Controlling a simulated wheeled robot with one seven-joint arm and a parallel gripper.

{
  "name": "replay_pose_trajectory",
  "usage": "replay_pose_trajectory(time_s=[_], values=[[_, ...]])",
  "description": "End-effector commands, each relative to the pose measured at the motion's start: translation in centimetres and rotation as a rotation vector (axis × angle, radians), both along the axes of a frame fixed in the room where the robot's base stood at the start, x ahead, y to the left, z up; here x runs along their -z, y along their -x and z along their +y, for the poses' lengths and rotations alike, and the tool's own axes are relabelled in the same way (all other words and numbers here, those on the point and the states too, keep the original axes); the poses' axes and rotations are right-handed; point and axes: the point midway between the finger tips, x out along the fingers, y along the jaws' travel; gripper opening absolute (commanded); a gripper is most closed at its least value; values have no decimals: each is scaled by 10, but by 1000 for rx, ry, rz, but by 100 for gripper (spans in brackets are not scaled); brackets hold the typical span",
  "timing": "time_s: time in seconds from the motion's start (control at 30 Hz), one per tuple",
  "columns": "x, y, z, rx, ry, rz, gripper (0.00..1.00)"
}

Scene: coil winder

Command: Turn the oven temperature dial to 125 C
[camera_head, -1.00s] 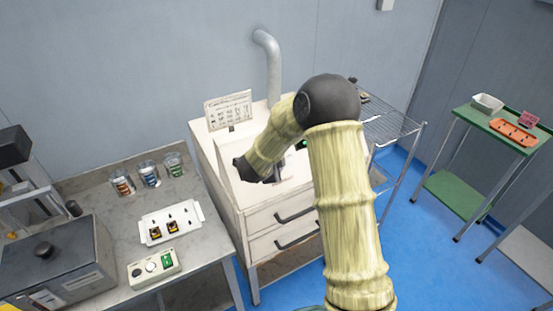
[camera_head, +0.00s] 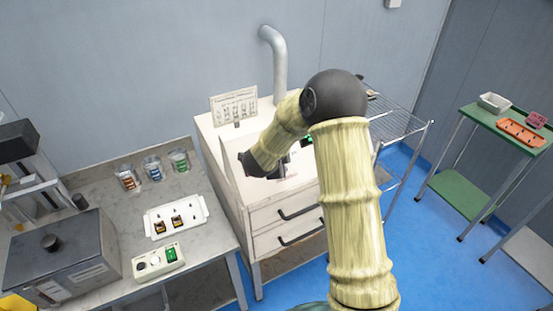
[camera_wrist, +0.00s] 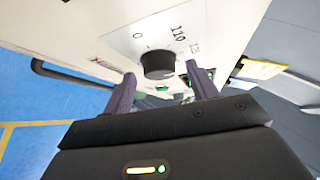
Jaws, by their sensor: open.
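The black oven temperature dial (camera_wrist: 158,64) sits on a light scale plate (camera_wrist: 197,22) on the white oven (camera_head: 237,195). The figures 0, 110 and a partly cut-off one starting with 12 show around it. I cannot make out where its pointer stands. In the wrist view my gripper (camera_wrist: 163,78) is open, with one dark finger on each side of the dial's near side. I cannot tell whether either finger touches it. In the head view my arm hides the dial and most of the gripper. A green display (camera_head: 307,141) shows beside the arm.
Dark drawer handles (camera_head: 297,213) stick out of the white cabinet. A bench on the left holds a white tray (camera_head: 190,222), several cups and a control box (camera_head: 158,262). A wire rack (camera_head: 405,122) stands right of the oven. Blue floor is clear between it and the green table (camera_head: 490,117).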

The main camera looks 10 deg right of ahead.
Motion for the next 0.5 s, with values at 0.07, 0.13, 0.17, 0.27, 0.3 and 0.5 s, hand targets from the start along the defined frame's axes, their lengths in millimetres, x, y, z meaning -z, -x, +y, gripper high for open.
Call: replay_pose_trajectory(time_s=[0.07,0.13,0.17,0.27,0.3,0.5], values=[[-3,3,3,-3,0,-1,58],[-8,8,6,-3,0,-2,58],[-10,10,8,-2,0,-3,58],[-20,21,15,-3,0,-4,58],[-24,26,18,-3,-1,-4,58],[-47,51,34,-3,-1,-4,58]])
